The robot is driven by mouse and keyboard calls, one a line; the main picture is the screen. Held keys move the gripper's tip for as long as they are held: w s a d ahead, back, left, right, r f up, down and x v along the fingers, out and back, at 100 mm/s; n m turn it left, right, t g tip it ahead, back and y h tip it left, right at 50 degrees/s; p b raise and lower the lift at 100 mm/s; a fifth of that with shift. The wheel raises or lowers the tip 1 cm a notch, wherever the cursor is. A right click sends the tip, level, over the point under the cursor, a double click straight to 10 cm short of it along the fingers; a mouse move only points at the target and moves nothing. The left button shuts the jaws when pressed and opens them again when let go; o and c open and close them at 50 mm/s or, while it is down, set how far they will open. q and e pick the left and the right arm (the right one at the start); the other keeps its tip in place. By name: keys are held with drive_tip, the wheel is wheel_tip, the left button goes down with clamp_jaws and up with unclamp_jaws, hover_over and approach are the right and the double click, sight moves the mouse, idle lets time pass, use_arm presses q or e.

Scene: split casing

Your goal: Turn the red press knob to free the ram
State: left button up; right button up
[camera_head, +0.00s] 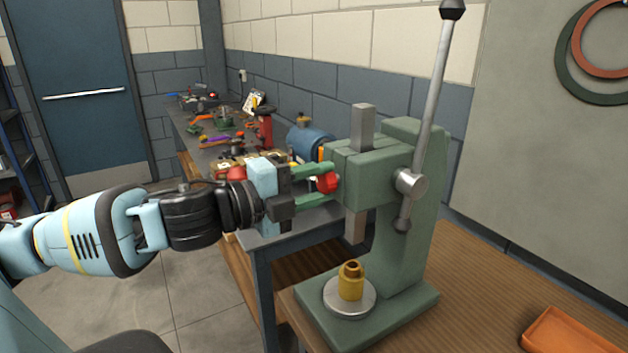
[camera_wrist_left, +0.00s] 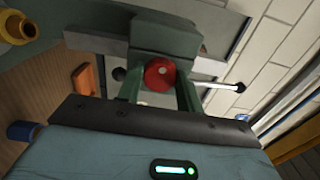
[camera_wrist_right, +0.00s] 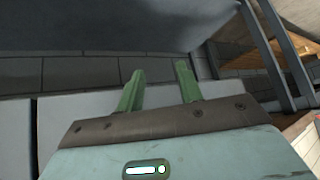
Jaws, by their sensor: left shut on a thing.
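The red press knob (camera_head: 328,182) sits on the left side of the green press (camera_head: 385,165). In the head view my left gripper (camera_head: 322,185) reaches it from the left, its green fingers on either side of the knob. The left wrist view shows the red knob (camera_wrist_left: 159,75) between the two fingers (camera_wrist_left: 160,92), which are shut on it. The square steel ram (camera_head: 357,228) hangs above a brass part (camera_head: 351,282) on a round steel plate (camera_head: 349,298). My right gripper (camera_wrist_right: 158,85) shows only in the right wrist view, with its fingers apart and nothing between them.
The press lever (camera_head: 432,95) rises on the press's right side. An orange tray (camera_head: 565,330) lies on the wooden bench (camera_head: 480,285) at the lower right. Behind my left gripper, a grey table (camera_head: 215,150) carries several tools and a blue motor-like cylinder (camera_head: 312,142).

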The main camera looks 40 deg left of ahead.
drive_tip(key=shift+w+r, duration=0.1)
drive_tip(key=shift+r, duration=0.05)
idle(0.4)
use_arm(q)
drive_tip(key=o, duration=1)
